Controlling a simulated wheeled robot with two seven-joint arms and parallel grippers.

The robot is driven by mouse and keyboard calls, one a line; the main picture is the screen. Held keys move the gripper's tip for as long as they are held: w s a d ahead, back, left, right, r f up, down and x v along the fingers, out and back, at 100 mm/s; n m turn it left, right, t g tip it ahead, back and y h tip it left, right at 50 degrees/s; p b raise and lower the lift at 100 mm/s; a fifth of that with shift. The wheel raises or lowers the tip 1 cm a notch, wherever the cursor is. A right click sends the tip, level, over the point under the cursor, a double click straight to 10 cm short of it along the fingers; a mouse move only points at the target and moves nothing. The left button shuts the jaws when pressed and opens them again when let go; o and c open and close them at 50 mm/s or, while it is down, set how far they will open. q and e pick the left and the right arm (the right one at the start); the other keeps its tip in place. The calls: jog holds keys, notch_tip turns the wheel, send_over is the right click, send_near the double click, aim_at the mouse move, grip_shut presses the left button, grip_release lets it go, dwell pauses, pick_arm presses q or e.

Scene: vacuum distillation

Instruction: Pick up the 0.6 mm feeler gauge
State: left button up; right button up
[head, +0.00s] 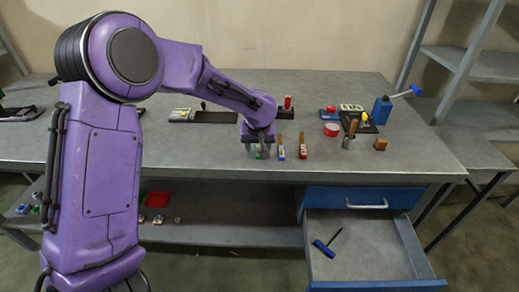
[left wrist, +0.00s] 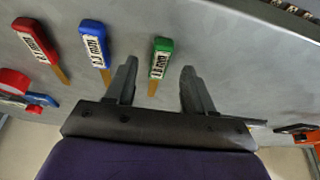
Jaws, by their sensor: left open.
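Several feeler gauges with coloured handles lie in a row on the table: a red one (head: 303,146), a blue one (head: 281,147) and a green one (head: 258,154) partly hidden by my gripper. In the left wrist view the green gauge (left wrist: 161,57), the blue gauge (left wrist: 94,44) and the red gauge (left wrist: 36,41) show white labels, whose numbers I cannot read surely. My left gripper (left wrist: 160,70) is open, with a finger on each side of the green gauge, nearer the left one. It holds nothing. My right gripper is out of view.
Right of the gauges are a red tape ring (head: 332,129), a metal cup (head: 349,141) with a wooden-handled tool, a wooden block (head: 380,144) and a blue holder (head: 382,109). A blue drawer (head: 370,255) hangs open below, holding a blue-handled tool (head: 326,245). The table front is clear.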

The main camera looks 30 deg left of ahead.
pick_arm(q)
jog(key=shift+w+a+f, duration=0.1)
jog(key=shift+w+f, duration=0.15)
jog(key=shift+f, duration=0.35)
jog(key=shift+s+r, duration=0.1)
jog(key=shift+s, duration=0.05)
jog(key=shift+c, duration=0.3)
grip_shut()
